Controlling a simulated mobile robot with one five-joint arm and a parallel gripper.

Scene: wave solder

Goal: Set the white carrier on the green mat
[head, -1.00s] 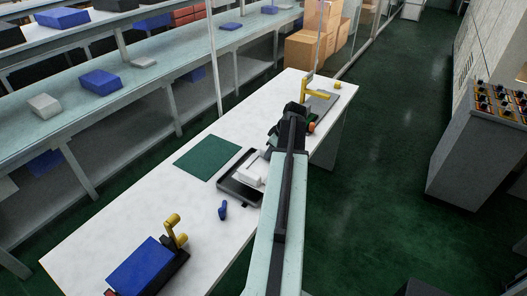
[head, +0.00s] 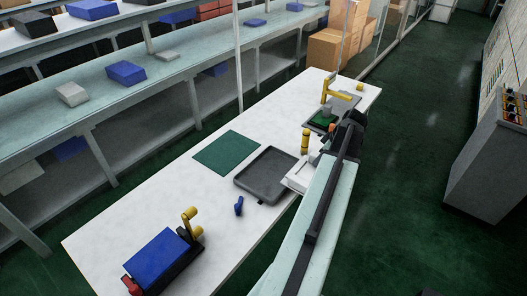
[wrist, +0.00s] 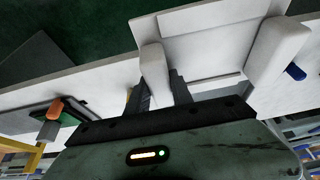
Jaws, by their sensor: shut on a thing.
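The white carrier (head: 300,178) shows in the head view beside my arm, at the right of the dark tray (head: 267,175), partly hidden by the arm. In the wrist view the carrier (wrist: 205,40) fills the top middle. My gripper (wrist: 214,62) is shut on it, with pale fingers at its two sides. In the head view the gripper is hidden behind my arm. The green mat (head: 227,152) lies flat and bare on the white table, left of the tray. The carrier is apart from the mat.
The dark tray is empty. A blue clip-like piece (head: 239,206) lies in front of it. A blue block (head: 157,260) with a yellow handle stands at the table's near end. A yellow post (head: 305,141) and a yellow-armed fixture (head: 328,92) stand farther back.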

